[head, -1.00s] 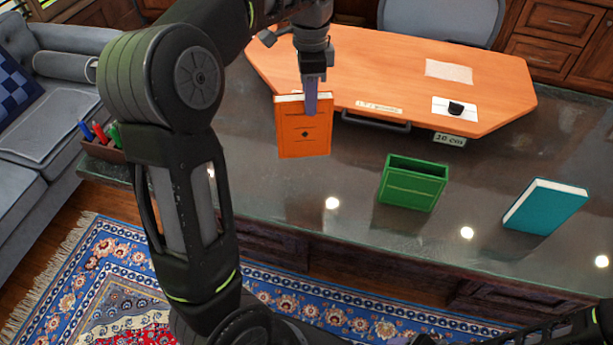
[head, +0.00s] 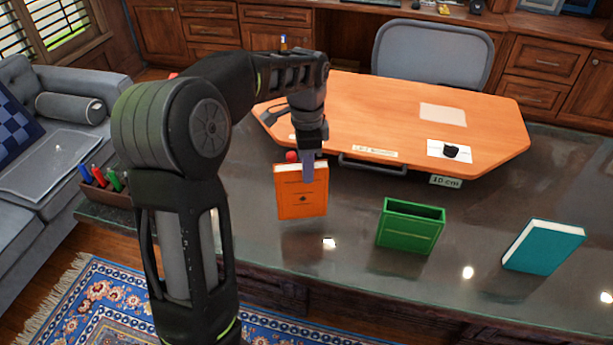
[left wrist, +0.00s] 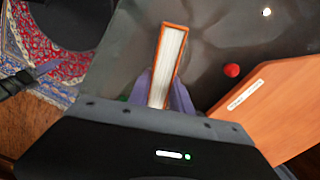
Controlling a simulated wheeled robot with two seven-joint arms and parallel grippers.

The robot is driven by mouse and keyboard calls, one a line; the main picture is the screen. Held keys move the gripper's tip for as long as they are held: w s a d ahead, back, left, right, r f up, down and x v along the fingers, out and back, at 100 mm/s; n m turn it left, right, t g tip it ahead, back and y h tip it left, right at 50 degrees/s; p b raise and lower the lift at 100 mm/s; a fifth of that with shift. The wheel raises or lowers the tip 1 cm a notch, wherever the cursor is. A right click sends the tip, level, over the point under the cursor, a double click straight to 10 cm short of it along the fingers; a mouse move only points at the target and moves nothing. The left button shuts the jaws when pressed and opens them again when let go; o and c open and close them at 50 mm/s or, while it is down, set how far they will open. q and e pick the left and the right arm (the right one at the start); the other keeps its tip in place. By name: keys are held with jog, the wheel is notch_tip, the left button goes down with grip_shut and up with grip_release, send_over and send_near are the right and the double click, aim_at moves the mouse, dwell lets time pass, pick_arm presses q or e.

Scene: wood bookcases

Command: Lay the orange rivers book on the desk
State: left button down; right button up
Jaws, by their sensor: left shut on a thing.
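The orange book (head: 301,197) stands upright over the dark glossy desk top (head: 345,287), with its cover facing me and its pale page edge upward. My left gripper (head: 308,166) is shut on its upper edge from above. In the left wrist view the book (left wrist: 167,66) shows page edge on between the two purple fingers. A blurred reflection shows on the desk below it; I cannot tell whether its lower edge touches. In the left wrist view, what looks like my right gripper (left wrist: 42,72) is at the far left, its opening unclear.
A green open box (head: 410,227) and a teal book (head: 543,247) stand to the right. Behind is a raised orange-wood board (head: 375,110) with a 10 cm label. A red ball (left wrist: 231,70) lies near its edge. A pen tray (head: 105,190) is at the left desk corner.

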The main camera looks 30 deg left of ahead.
pick_arm(q)
jog(key=shift+f, duration=1.7)
jog(key=c, duration=1.2)
grip_release()
jog(key=shift+f, duration=0.1)
jog(key=shift+o, duration=0.2)
notch_tip(320, 180, up, 12)
jog(key=shift+r+p, duration=0.2)
jog(key=shift+p, duration=0.2)
